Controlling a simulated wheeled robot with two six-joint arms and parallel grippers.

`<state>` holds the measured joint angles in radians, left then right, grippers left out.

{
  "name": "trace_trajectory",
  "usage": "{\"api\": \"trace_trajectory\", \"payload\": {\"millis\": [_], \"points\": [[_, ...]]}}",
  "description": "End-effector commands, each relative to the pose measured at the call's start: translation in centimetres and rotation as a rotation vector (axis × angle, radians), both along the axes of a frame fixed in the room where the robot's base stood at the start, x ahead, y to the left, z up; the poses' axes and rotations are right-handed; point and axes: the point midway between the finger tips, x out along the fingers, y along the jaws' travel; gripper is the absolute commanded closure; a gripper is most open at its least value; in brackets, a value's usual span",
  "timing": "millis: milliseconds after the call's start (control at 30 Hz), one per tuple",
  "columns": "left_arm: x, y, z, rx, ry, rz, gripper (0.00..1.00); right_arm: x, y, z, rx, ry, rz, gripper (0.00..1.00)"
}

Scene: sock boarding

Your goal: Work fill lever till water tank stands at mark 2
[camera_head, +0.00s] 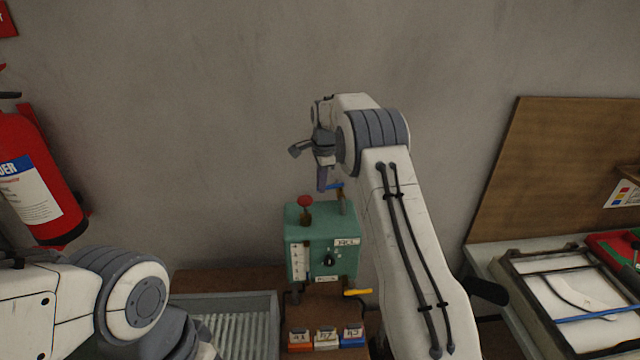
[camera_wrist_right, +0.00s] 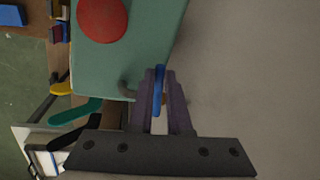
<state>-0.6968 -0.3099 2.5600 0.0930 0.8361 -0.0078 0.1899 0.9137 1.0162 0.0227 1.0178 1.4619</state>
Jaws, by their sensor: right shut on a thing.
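The water tank is a green box (camera_head: 322,262) standing against the wall, with a red knob (camera_head: 305,201) on top. A white gauge strip (camera_head: 297,262) is on its front left; its level is too small to read. The fill lever, with a blue handle (camera_wrist_right: 158,92), rises at the tank's right side; its blue end also shows in the head view (camera_head: 336,186). My right gripper (camera_head: 324,180) is above the tank, its purple fingers (camera_wrist_right: 160,100) shut on the blue handle. Part of my left arm shows at lower left; its gripper is out of view.
A yellow lever (camera_head: 357,292) sticks out low at the tank's right. Small labelled blocks (camera_head: 326,338) sit in front. A ribbed metal tray (camera_head: 268,325) is to the left, a red extinguisher (camera_head: 35,180) far left, and a framed white tray (camera_head: 570,290) at right.

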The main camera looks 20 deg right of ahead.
Motion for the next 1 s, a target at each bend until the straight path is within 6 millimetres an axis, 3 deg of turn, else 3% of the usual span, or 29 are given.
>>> {"api": "trace_trajectory", "payload": {"millis": [300,633,667,733,1000], "points": [[0.0,0.0,-0.9,0.000,0.000,-0.001,0.50,-1.5,-0.2,0.1,0.001,-0.004,0.242,1.00],[0.0,0.0,-0.8,0.000,0.000,-0.001,0.50,-1.5,-0.2,0.1,-0.001,-0.004,0.260,1.00],[0.0,0.0,-0.8,0.000,0.000,-0.001,0.50,-1.5,-0.2,0.1,-0.001,-0.004,0.260,0.80],[0.0,0.0,-0.8,0.000,0.000,-0.001,0.50,-1.6,-0.2,0.1,0.000,-0.004,0.259,0.54],[0.0,0.0,-0.8,0.000,0.000,-0.001,0.50,-1.6,-0.2,0.1,0.000,-0.002,0.259,0.54]]}}
